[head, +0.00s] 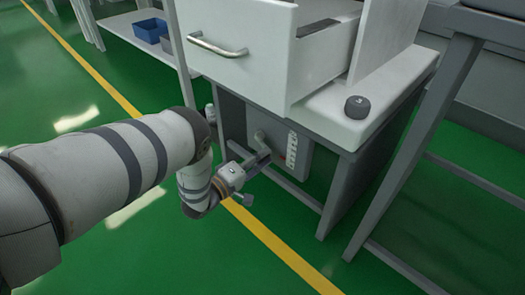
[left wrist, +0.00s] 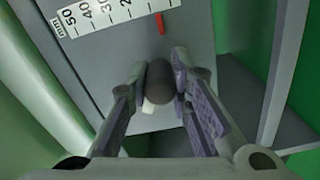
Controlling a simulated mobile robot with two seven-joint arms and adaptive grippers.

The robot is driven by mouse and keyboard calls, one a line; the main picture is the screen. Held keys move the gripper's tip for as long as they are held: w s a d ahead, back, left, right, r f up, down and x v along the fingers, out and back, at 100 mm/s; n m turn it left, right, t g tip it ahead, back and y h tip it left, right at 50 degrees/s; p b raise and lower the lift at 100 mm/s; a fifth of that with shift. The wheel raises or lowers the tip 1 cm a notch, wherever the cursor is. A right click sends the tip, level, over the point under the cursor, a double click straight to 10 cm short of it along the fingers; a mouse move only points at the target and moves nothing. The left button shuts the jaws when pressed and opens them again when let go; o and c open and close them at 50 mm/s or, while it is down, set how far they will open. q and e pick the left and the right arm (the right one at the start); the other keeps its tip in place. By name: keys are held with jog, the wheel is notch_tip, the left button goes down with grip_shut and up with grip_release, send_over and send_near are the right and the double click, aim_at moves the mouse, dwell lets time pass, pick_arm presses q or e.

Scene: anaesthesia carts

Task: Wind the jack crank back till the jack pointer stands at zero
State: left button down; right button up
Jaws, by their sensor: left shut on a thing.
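The jack's white mm scale (left wrist: 100,12) runs along the top of the left wrist view, with 50, 40, 30 and 20 legible. The red jack pointer (left wrist: 161,23) stands right of the 20 mark; the numbers nearest it are cut off, so its exact reading is unclear. The dark crank knob (left wrist: 159,82) is between the fingers of my left gripper (left wrist: 160,88), which is shut on it. In the head view, my left gripper (head: 262,160) is at the grey crank (head: 260,140) on the cart's lower front; it hides the knob. The scale (head: 291,149) is just right of it. My right gripper is out of view.
The cart's open drawer (head: 245,50) juts out above the crank. A dark round knob (head: 357,106) sits on the white ledge. A grey table frame (head: 415,140) stands close on the right. Green floor is clear in front, crossed by a yellow line (head: 290,258).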

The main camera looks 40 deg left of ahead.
pick_arm(q)
jog(key=a+f+m, duration=0.1)
jog(key=a+m, duration=0.2)
jog(key=m, duration=0.4)
jog(key=a+f+m+b, duration=0.1)
jog(key=a+m, duration=0.2)
jog(key=m, duration=0.5)
jog(key=shift+w+f, duration=0.2)
jog(key=shift+f, duration=0.05)
jog(key=shift+a, duration=0.1)
dwell(0.3)
jog(key=c, duration=1.5)
grip_release()
jog(key=shift+o, duration=0.2)
jog(key=s, duration=1.2)
jog(key=shift+a, duration=0.45)
